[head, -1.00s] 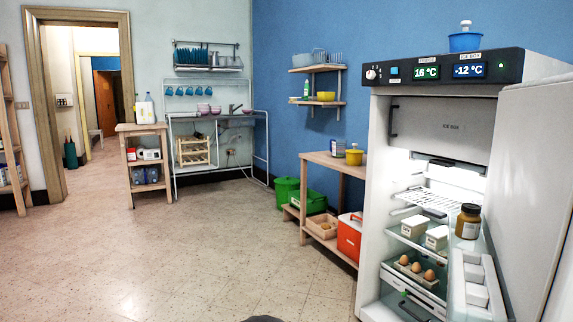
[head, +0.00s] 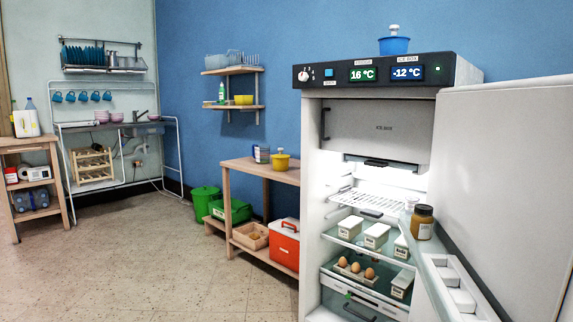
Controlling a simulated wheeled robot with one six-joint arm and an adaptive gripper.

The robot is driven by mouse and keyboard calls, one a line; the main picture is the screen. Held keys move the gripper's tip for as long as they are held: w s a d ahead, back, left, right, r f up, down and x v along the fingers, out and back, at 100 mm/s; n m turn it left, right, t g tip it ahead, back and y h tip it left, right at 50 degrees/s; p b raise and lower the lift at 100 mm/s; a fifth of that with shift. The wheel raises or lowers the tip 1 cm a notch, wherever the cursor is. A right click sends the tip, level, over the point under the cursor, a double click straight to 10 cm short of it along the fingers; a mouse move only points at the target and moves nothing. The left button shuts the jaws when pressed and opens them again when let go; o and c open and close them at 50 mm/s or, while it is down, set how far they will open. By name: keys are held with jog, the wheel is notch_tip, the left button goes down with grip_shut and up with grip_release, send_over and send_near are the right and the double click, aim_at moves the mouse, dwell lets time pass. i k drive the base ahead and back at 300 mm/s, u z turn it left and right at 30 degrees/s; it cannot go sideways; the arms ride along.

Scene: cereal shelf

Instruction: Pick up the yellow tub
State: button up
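A small yellow tub (head: 281,162) with a pale knob on top stands upright on the top board of the wooden shelf unit (head: 240,163), left of the open fridge. A striped can-like container (head: 261,154) stands just left of it. A second yellow thing, a low bowl (head: 243,100), sits on the lower wall shelf above. My gripper is not in view.
The open fridge (head: 310,190) stands at right, its door (head: 505,170) swung out to the right. A blue tub (head: 394,45) is on its top. A red cooler box (head: 285,245) sits low on the shelf unit. Open floor (head: 170,275) lies at the left front.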

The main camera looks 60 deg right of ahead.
aim_at(278, 165)
jog(key=z, duration=0.3)
jog(key=i, duration=1.85)
jog(key=z, duration=1.1)
jog(key=i, duration=1.2)
jog(key=z, duration=1.75)
jog(key=i, duration=0.65)
jog(key=z, duration=0.6)
